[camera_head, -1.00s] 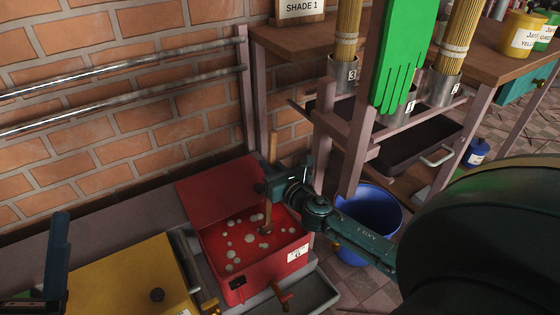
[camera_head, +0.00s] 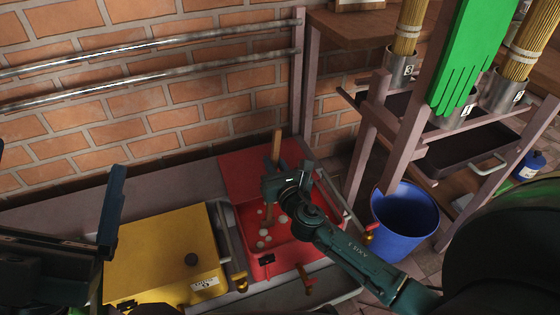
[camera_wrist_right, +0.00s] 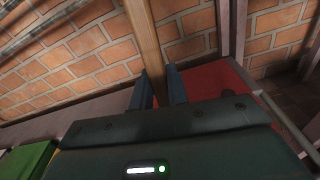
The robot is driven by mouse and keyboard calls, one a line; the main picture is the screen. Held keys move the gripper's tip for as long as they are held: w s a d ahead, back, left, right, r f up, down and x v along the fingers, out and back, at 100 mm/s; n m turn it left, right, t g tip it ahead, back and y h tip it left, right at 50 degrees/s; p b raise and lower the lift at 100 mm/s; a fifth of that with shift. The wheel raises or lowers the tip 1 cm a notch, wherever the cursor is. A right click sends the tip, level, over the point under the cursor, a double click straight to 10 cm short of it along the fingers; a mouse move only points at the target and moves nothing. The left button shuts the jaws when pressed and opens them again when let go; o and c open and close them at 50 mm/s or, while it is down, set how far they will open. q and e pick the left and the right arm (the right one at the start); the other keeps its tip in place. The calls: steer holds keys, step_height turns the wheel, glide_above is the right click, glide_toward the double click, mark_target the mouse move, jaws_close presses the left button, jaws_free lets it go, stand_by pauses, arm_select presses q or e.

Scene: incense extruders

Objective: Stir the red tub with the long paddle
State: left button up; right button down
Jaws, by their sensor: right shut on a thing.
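The red tub (camera_head: 268,262) stands open in the head view, its red lid (camera_head: 237,178) raised behind it. It holds red liquid with several pale lumps (camera_head: 283,219). The long wooden paddle (camera_head: 277,143) stands nearly upright, its lower end in the tub's left part; its tip is hidden. My right gripper (camera_head: 274,183) is shut on the paddle's shaft above the tub. In the right wrist view the shaft (camera_wrist_right: 145,40) runs between the two blue fingers (camera_wrist_right: 158,88). My left gripper (camera_head: 60,168) is at the left edge, its fingers apart and empty, partly cut off.
A closed yellow tub (camera_head: 160,255) stands left of the red one. A blue bucket (camera_head: 405,225) is on the floor at right. A rack with green gloves (camera_head: 470,60) and bundled sticks (camera_head: 408,30) stands behind it. Metal rails (camera_head: 150,75) run along the brick wall.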

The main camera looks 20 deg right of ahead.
steer(key=shift+d, duration=0.1)
steer(key=d+b, duration=0.1)
steer(key=d, duration=1.2)
steer(key=shift+s+d, duration=0.4)
steer(key=shift+a, duration=0.1)
steer(key=a+p, duration=0.1)
steer(key=a, duration=0.8)
steer(key=a+p, duration=0.1)
steer(key=a, duration=0.3)
steer(key=shift+w+a+p, duration=0.3)
steer(key=shift+w+a, duration=0.1)
